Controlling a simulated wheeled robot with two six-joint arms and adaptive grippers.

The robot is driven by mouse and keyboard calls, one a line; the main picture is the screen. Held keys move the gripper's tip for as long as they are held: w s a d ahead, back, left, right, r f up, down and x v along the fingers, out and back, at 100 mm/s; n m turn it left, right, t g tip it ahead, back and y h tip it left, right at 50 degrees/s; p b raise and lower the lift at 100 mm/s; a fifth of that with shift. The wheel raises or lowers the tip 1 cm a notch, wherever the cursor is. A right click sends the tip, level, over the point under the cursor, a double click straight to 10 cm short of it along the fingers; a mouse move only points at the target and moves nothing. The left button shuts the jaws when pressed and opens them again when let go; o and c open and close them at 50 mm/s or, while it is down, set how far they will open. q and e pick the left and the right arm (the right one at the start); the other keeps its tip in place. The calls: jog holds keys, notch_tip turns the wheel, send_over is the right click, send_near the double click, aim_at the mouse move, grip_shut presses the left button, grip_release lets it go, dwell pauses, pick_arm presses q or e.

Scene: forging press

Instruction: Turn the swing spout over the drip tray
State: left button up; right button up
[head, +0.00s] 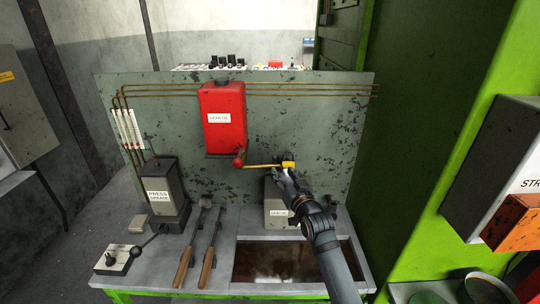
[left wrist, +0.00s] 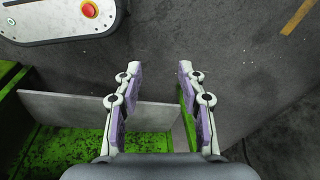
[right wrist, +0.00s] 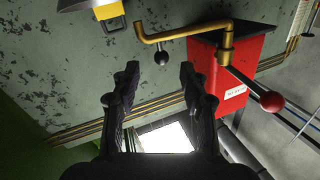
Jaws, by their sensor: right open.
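The brass swing spout (head: 262,166) comes from under the red oil tank (head: 222,116) and points right along the panel. In the right wrist view the spout (right wrist: 185,32) has a small black ball knob (right wrist: 161,58) on a short stem. My right gripper (head: 284,178) is open just below the spout's end; in its wrist view the knob lies just ahead of the gap between the fingertips (right wrist: 158,78), not clasped. A dark, stained recessed tray (head: 290,262), seemingly the drip tray, is in the bench, partly behind my right arm. My left gripper (left wrist: 156,73) is open and empty.
A red-ball lever (head: 238,161) hangs at the tank's base, left of the spout. A yellow block (head: 288,160) is by the spout's end. A grey box (head: 278,213) stands behind the tray. Two wooden-handled tools (head: 208,262) and a grease box (head: 163,192) are at left.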

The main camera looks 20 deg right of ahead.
aim_at(275, 159)
pick_arm(q)
jog(key=s+r+p, duration=0.1)
jog(key=s+p, duration=0.1)
jog(key=s, duration=0.7)
pick_arm(e)
jog(key=w, duration=0.3)
jog(key=w+r, duration=0.1)
jog(key=w, duration=0.1)
jog(key=shift+w+a, duration=0.3)
jog(key=w, duration=0.2)
jog(key=shift+w+d+f+p, duration=0.15)
jog(key=shift+w+f+p, duration=0.1)
jog(key=shift+w+p, duration=0.1)
jog(key=shift+r, duration=0.1)
jog(key=shift+c, duration=0.4)
jog(key=shift+w, duration=0.1)
jog(key=c, duration=0.4)
grip_shut()
pick_arm(q)
jog(key=w, duration=0.1)
jog(key=w+r, duration=0.1)
jog(key=w, duration=0.2)
jog(key=shift+w+a+r, duration=0.1)
jog(key=shift+w+r, duration=0.2)
jog(key=shift+w, duration=0.1)
